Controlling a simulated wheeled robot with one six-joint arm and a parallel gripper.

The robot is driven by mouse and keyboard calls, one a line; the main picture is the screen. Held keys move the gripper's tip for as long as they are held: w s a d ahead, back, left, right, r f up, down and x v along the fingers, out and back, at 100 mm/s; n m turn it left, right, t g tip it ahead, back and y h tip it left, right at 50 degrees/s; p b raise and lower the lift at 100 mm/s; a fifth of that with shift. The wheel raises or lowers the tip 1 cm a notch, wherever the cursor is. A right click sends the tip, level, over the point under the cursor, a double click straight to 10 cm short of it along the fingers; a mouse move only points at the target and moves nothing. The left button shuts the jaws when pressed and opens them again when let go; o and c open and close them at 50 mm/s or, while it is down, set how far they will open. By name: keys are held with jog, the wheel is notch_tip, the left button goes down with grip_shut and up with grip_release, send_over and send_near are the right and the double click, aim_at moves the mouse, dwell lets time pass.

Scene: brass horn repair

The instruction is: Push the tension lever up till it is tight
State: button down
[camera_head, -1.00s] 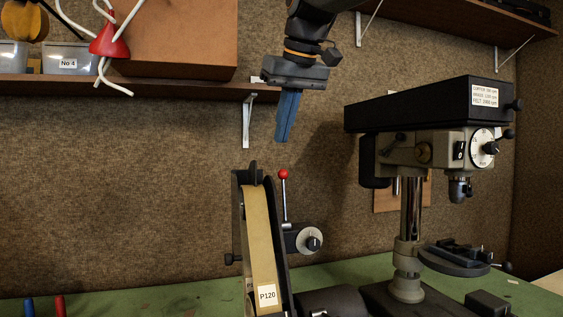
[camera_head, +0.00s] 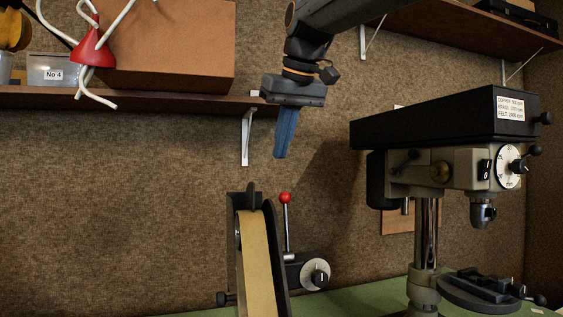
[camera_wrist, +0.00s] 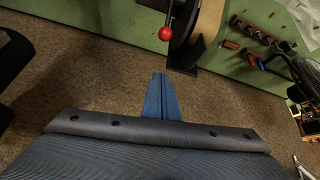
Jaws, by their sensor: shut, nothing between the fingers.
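The tension lever (camera_head: 286,224) is a thin rod with a red ball on top, standing upright beside the belt sander (camera_head: 258,262). In the wrist view the lever's red ball (camera_wrist: 165,34) shows just beyond my fingertips, with the sander's belt to its right. My gripper (camera_head: 281,157) has blue fingers pointing down and is shut and empty. It is above the red ball, apart from it, with its tips slightly left of it in the head view. My gripper also shows in the wrist view (camera_wrist: 159,75). The lower end of the sander is cut off in the head view.
A drill press (camera_head: 440,135) stands to the right. A dial with a dark knob (camera_head: 315,274) sits right of the lever's foot. A shelf (camera_head: 130,98) with a brown box (camera_head: 170,45) runs along the wall at upper left. The wall space left of the sander is clear.

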jog(key=shift+w+f+p, duration=0.15)
jog(key=shift+f+p, duration=0.75)
jog(key=shift+f, duration=1.25)
jog(key=shift+w+f+p, duration=0.15)
jog(key=shift+f+p, duration=0.7)
jog(key=shift+f, duration=1.3)
